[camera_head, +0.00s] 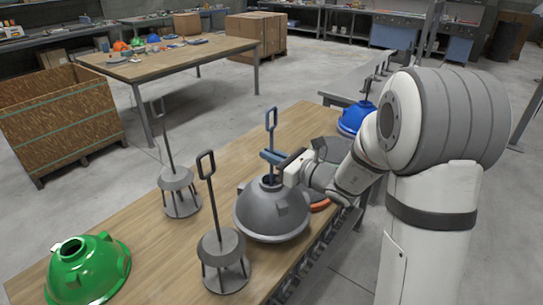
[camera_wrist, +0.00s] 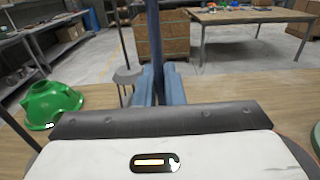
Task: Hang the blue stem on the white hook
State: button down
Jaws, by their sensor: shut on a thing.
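The blue stem (camera_head: 271,122) is upright, with a loop at its top. Its lower end goes into the neck of a grey hood (camera_head: 262,217) over the wooden table; I cannot tell whether the hood rests on the table. My gripper (camera_head: 272,158) is shut on the stem below the loop, just above the hood's neck. In the wrist view the stem (camera_wrist: 153,35) rises between my blue fingers (camera_wrist: 158,85), its top out of frame. I cannot make out a white hook in either view.
Grey stands with looped rods (camera_head: 222,246) (camera_head: 176,177) stand left of the grey hood. A green hood (camera_head: 88,268) is at the near left, a blue hood (camera_head: 354,118) at the table's far end. A wooden crate (camera_head: 60,125) and another table (camera_head: 165,65) stand beyond.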

aim_at(271, 139)
jog(key=shift+r+p, duration=1.4)
jog(key=shift+r, duration=1.1)
